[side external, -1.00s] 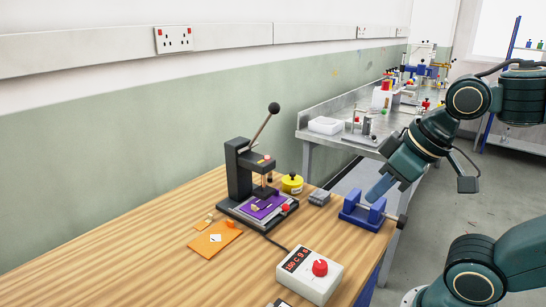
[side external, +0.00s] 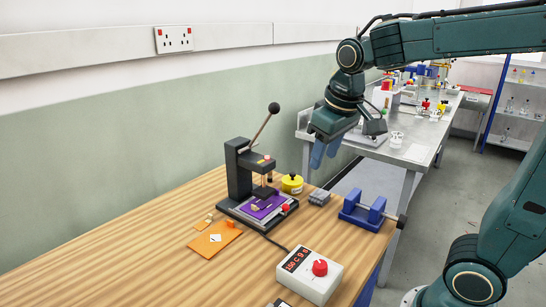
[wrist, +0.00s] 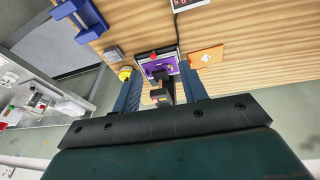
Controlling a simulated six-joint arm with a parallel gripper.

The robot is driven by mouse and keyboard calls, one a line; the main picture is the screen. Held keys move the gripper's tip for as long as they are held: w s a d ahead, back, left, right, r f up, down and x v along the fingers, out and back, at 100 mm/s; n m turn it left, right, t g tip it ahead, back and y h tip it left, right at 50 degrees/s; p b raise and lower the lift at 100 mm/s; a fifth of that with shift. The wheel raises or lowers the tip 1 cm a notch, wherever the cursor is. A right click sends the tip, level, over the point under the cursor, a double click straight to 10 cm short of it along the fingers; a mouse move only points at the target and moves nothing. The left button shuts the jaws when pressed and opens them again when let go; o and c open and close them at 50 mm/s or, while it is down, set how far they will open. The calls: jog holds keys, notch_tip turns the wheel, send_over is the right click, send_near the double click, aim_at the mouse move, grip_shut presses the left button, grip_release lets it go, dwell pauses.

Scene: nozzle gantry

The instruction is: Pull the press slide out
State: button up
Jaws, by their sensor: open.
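The black press (side external: 240,175) stands on the wooden bench with its ball-topped lever (side external: 274,108) raised to the right. The press slide (side external: 264,207), a purple-topped plate with a small tan piece on it, sits at the foot of the press. A red knob (side external: 285,208) is at its front right. In the wrist view the purple slide (wrist: 155,66) and red knob (wrist: 153,55) show between the fingers, at a distance. My gripper (side external: 323,166) is open and empty, above and to the right of the press, pointing down. It touches nothing.
A yellow round tin (side external: 291,183) and a small grey block (side external: 319,197) sit right of the press. A blue stand (side external: 363,213) is at the bench's right edge. A white control box (side external: 310,272) and an orange card (side external: 214,238) lie nearer the front.

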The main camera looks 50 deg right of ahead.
jog(key=w+d+f+g, duration=0.2)
jog(key=w+d+f, duration=0.1)
jog(key=w, duration=0.5)
jog(key=m+g+h, duration=0.1)
jog(key=g, duration=0.1)
send_over(285, 205)
jog(key=a, duration=0.3)
jog(key=a+x, duration=0.1)
jog(key=x, duration=0.6)
jog(key=shift+w, duration=0.6)
jog(key=shift+d+f, duration=0.1)
jog(key=shift+f, duration=0.05)
jog(key=x, duration=1.3)
jog(key=shift+w+f, duration=0.15)
jog(key=shift+f, duration=0.2)
jog(key=shift+c, duration=0.4)
grip_shut()
